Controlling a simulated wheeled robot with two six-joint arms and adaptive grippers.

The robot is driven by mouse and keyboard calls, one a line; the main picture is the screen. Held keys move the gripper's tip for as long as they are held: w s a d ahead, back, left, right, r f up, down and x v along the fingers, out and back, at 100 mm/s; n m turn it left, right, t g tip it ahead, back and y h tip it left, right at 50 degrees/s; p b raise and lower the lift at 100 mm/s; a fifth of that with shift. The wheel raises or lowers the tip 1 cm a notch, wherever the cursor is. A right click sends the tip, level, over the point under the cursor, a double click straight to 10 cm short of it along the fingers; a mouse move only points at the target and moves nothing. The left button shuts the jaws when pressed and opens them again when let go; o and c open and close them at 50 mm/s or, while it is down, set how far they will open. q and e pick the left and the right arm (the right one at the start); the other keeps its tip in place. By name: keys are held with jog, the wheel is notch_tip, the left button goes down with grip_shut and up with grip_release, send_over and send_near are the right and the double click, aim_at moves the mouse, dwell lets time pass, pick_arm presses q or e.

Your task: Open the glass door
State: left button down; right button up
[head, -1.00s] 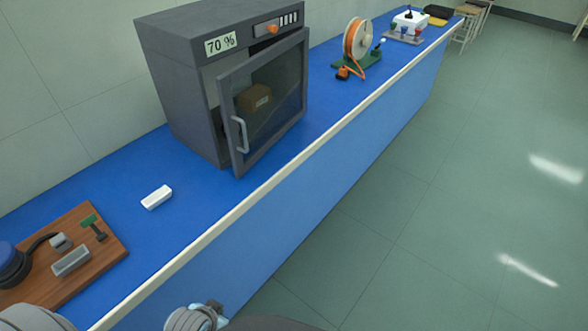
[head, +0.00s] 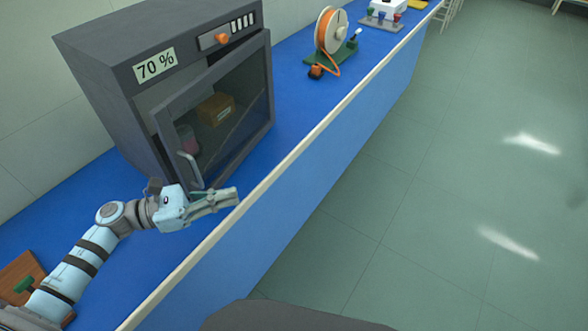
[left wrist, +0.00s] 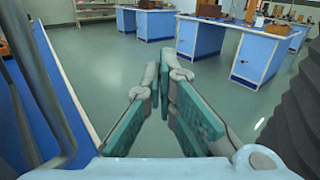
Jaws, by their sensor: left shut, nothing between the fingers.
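The glass door (head: 238,112) is on the front of a grey cabinet (head: 100,92). It has a dark frame and stands slightly ajar, its left edge out from the body. Its pale handle (head: 187,168) is low on that edge, partly hidden behind my left gripper. My left gripper (head: 236,195) is shut and empty, in front of the door's lower left corner, fingers pointing right toward the bench edge. In the left wrist view its fingertips (left wrist: 164,66) meet, and a grey bar runs up the left side; I cannot tell whether it is the handle. My right gripper is not in view.
A brown box (head: 215,108) sits behind the glass. The blue bench (head: 300,105) carries an orange spool (head: 330,32) on a green stand to the right. A wooden board (head: 20,275) is at lower left. The floor (head: 440,180) beside the bench is clear.

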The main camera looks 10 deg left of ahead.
pick_arm(q)
jog(key=w+d+m+p, duration=0.1)
jog(key=w+d+p, duration=0.3)
jog(key=d, duration=0.8)
jog(key=shift+w+d+r+g, duration=0.15)
jog(key=shift+w+d+g, duration=0.05)
jog(key=shift+d+g, duration=0.1)
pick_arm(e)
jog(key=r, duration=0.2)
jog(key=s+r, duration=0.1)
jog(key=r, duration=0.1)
pick_arm(q)
jog(key=shift+a, duration=0.1)
dwell(0.6)
